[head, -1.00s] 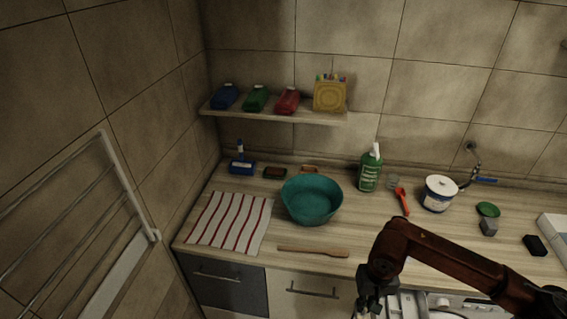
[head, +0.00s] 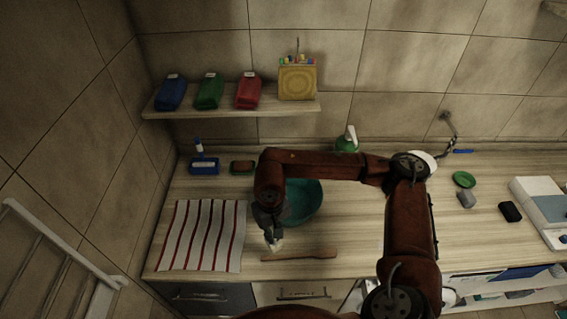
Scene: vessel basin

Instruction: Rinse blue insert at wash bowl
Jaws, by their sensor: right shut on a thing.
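The teal wash bowl (head: 306,203) stands on the wooden counter, its left and back parts hidden behind my right arm. My right gripper (head: 273,240) points down just left of and in front of the bowl, outside it. It is shut on a small pale thing (head: 277,246), mostly hidden by the fingers. I cannot tell whether this is the blue insert, and no insert shows clearly elsewhere. My left gripper is not in view.
A striped towel (head: 203,236) lies left of the gripper, and a wooden spatula (head: 300,256) lies in front of the bowl. A blue tray (head: 204,168) and a green bottle (head: 346,144) stand behind. A shelf (head: 230,108) hangs above.

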